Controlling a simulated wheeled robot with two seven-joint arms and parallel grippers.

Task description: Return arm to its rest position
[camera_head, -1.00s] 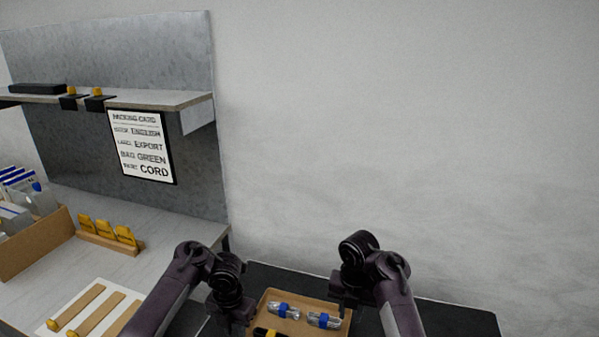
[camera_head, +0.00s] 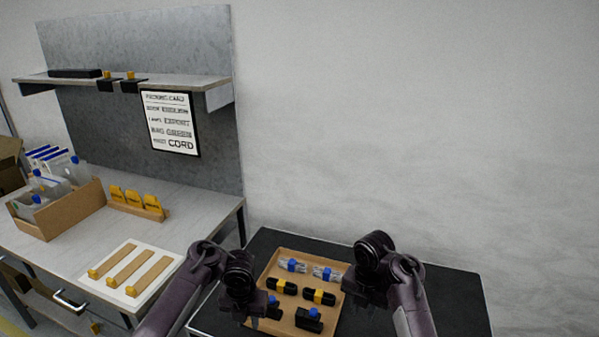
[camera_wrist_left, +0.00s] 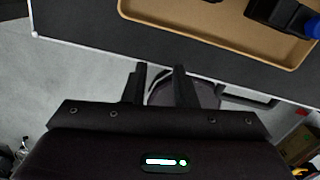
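My left gripper (camera_head: 252,312) hangs at the near left edge of the tan tray (camera_head: 341,290) in the head view. In the left wrist view its two dark fingers (camera_wrist_left: 160,82) stand apart with nothing held between them, over the floor beside the black table's edge. My right gripper (camera_head: 366,296) is at the tray's right side, pointing down. Its fingertips are dark and too unclear to show whether it is open or shut. Both arms are bent and come in from the bottom of the head view.
The tray holds silver cord bundles (camera_head: 292,265), black bundles with yellow bands (camera_head: 319,296) and black blocks with blue tops (camera_head: 309,319). It lies on a black table (camera_head: 455,300). Left is a workbench (camera_head: 190,215) with a bin (camera_head: 75,212), yellow-tabbed holders and a packing card (camera_head: 172,122).

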